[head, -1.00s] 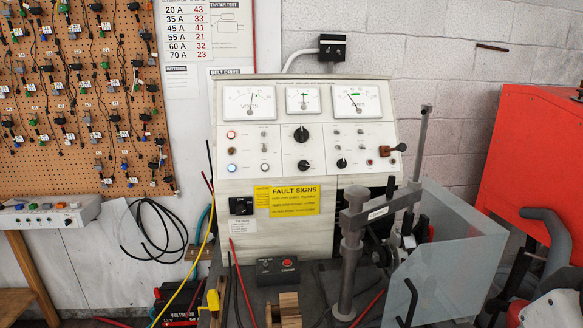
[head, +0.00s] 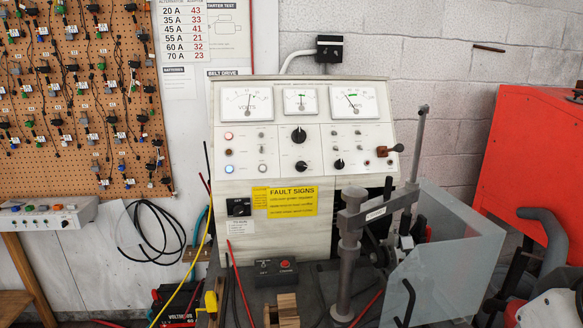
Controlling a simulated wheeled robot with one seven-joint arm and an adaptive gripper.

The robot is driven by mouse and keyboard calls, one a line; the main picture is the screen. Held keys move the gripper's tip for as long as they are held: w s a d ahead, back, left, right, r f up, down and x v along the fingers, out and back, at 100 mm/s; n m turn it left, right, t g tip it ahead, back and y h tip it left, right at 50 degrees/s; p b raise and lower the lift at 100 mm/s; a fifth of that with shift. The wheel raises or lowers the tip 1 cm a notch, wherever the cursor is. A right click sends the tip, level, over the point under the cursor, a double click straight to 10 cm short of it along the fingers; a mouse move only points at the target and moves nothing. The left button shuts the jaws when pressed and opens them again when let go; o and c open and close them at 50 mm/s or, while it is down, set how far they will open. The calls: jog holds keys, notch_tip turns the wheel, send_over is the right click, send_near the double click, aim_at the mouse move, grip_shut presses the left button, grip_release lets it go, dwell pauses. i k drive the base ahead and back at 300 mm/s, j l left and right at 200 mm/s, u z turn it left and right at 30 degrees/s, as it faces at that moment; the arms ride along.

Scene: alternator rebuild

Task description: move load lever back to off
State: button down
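The likely load lever (head: 390,150) is at the right edge of the upright test bench panel (head: 350,165) in the head view. It has a small reddish-brown base and a short arm pointing right, ending in a black knob (head: 398,147). Its label is too small to read, so I cannot tell its marked position. My gripper is not in view, and nothing touches the lever.
Below the panel, a grey post-and-arm clamp (head: 350,235) and a clear guard (head: 445,255) stand at the right of the bench. A red cabinet (head: 535,140) is farther right. A small black control box (head: 276,271) sits on the bench.

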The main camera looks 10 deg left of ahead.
aim_at(399, 148)
jog(key=i+l+u, duration=0.1)
jog(key=l, duration=0.2)
jog(key=i+l+u, duration=0.25)
jog(key=l, duration=0.35)
jog(key=i+l+u, duration=0.15)
jog(key=i+l, duration=0.05)
jog(key=l, duration=0.1)
